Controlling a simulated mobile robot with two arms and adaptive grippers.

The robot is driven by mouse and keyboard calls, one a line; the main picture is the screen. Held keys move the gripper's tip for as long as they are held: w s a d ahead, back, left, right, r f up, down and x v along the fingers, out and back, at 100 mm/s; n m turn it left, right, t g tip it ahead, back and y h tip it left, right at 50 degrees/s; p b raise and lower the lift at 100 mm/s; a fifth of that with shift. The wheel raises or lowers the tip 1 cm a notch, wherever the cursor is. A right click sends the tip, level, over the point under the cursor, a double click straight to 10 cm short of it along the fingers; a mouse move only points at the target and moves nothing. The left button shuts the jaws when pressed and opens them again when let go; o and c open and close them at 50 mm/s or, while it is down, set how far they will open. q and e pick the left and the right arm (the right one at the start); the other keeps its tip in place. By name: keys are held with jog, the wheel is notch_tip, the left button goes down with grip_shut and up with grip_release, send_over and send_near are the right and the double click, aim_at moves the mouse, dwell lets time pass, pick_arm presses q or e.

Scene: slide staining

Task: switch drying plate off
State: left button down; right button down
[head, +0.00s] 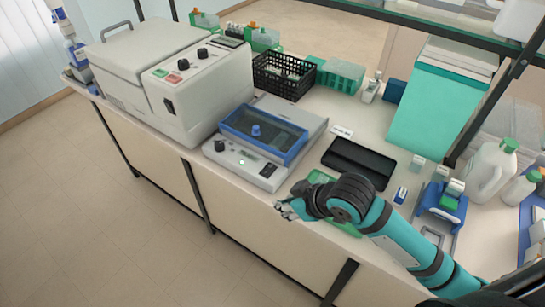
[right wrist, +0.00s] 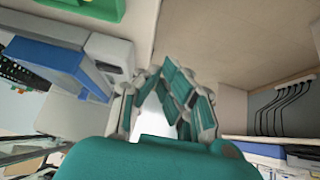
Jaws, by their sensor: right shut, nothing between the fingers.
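A low white unit (head: 246,165) with a blue-framed, see-through top (head: 265,130) stands at the bench's front edge; I take it for the drying plate. Its front panel has a dark knob (head: 220,146), a small display and a dark switch (head: 268,170). A small spot on the panel looks lit green. The switch's position is too small to tell. My right gripper (head: 285,208) is shut and empty, just off the bench edge, right of and nearer than the panel, apart from it. In the right wrist view, the blue frame (right wrist: 58,66) is at left. My left gripper is not in view.
A large white machine (head: 180,85) stands left of the unit. A black tray (head: 358,163) lies to its right, and a green tray (head: 318,177) is partly behind my right arm. A black basket (head: 283,76) stands behind. The floor before the bench is clear.

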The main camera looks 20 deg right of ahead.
jog(key=w+d+r+n+t, duration=0.1)
jog(key=w+d+r, duration=0.4)
jog(key=w+r, duration=0.4)
jog(key=shift+r+y, duration=0.4)
jog(key=shift+r, duration=0.25)
jog(key=p, duration=0.2)
send_over(273, 166)
jog(key=f, duration=0.7)
jog(key=shift+a, duration=0.35)
jog(key=f+p, duration=0.1)
jog(key=f, duration=0.2)
jog(key=shift+d+f, duration=0.15)
jog(key=shift+d, duration=0.05)
jog(key=shift+d+f, duration=0.1)
jog(key=shift+f, duration=0.25)
jog(key=shift+f, duration=0.1)
